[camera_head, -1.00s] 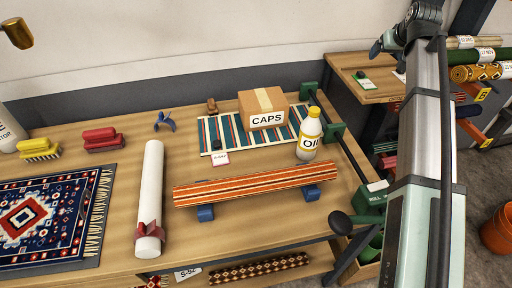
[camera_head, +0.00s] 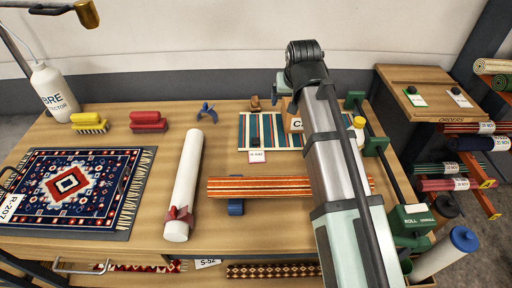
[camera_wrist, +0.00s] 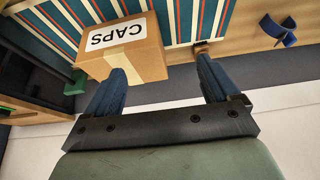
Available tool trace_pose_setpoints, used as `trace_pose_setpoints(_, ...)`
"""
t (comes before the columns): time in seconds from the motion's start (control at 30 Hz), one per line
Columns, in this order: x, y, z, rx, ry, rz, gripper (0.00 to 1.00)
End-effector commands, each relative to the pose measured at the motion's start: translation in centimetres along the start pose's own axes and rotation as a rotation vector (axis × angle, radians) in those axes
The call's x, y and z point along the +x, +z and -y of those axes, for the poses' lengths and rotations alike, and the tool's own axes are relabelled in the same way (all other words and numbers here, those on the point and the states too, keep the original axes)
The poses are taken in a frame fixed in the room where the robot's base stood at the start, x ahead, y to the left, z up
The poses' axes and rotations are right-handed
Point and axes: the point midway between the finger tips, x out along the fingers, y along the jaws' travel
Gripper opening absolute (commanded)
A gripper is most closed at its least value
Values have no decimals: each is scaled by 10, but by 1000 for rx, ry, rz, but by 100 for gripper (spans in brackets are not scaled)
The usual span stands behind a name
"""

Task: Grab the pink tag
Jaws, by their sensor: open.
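The pink tag (camera_head: 257,156), a small pink-edged white label with dark print, lies at the front edge of a striped rug (camera_head: 247,128) on the workbench. I cannot make it out in the wrist view. My gripper (camera_wrist: 162,66) is open in the wrist view, its two blue fingers apart. The CAPS box (camera_wrist: 150,60) is beside and partly behind the left finger there. A small brown piece (camera_wrist: 201,47) shows at the right fingertip; I cannot tell whether they touch. In the head view my arm hides most of the box (camera_head: 292,122), and the fingers are not clear.
An orange striped roll (camera_head: 260,187) lies in front of the striped rug. A white roll (camera_head: 187,180), a blue patterned rug (camera_head: 70,185) and brushes (camera_head: 148,120) are to the left. Other tags (camera_head: 416,100) lie on the side table.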

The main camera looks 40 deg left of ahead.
Motion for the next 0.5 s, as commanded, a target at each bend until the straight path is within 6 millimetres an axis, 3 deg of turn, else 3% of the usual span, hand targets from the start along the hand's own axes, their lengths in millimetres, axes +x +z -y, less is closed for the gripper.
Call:
trace_pose_setpoints(0.03, 1, 14, 22, -15, -7, 14, 88)
trace_pose_setpoints(0.2, 3, 43, 69, -40, -16, 46, 88)
trace_pose_setpoints(0.33, 4, 56, 90, -50, -19, 61, 88)
trace_pose_setpoints(0.5, 8, 62, 98, -54, -19, 68, 88)
